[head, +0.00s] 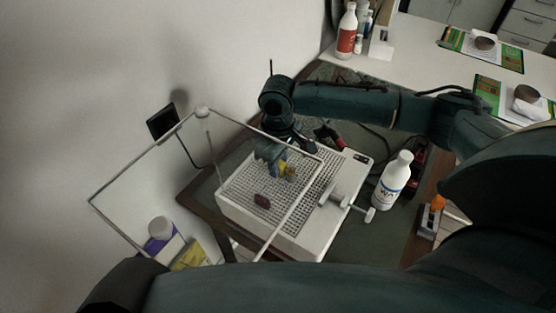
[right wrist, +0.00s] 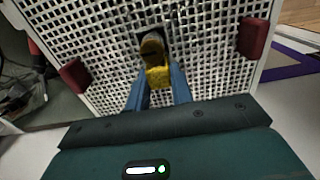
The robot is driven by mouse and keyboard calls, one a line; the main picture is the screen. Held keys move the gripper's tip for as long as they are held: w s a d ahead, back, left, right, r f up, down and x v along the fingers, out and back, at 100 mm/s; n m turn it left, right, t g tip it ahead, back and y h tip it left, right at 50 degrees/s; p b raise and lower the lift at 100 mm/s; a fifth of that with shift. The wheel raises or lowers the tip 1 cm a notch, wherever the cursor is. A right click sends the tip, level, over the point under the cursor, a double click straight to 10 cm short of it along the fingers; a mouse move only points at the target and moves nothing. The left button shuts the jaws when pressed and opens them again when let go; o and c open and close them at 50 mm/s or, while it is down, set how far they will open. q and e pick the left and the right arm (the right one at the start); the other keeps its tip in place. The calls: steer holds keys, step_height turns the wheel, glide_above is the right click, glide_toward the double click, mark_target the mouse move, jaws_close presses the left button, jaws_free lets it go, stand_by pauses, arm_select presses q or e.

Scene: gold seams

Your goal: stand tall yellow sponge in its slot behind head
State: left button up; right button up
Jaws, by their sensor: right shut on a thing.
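The tall yellow sponge (right wrist: 158,76) is between the blue fingers of my right gripper (right wrist: 159,84) in the right wrist view. Its far end is brownish and lies over a dark square opening (right wrist: 143,33) in the white perforated plate (right wrist: 205,50). I cannot tell how far it is in. In the head view my right gripper (head: 281,168) is low over the white grid-topped machine (head: 240,213), with a bit of yellow-orange (head: 291,174) at its tips. My left gripper is not in view.
A thin-framed panel (head: 143,158) stands over the machine's left side. A white bottle (head: 393,181) stands to its right. A wall closes the left.

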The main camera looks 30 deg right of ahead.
steer(key=o, duration=1)
steer(key=shift+r+p, duration=0.6)
steer(key=shift+r, duration=2.85)
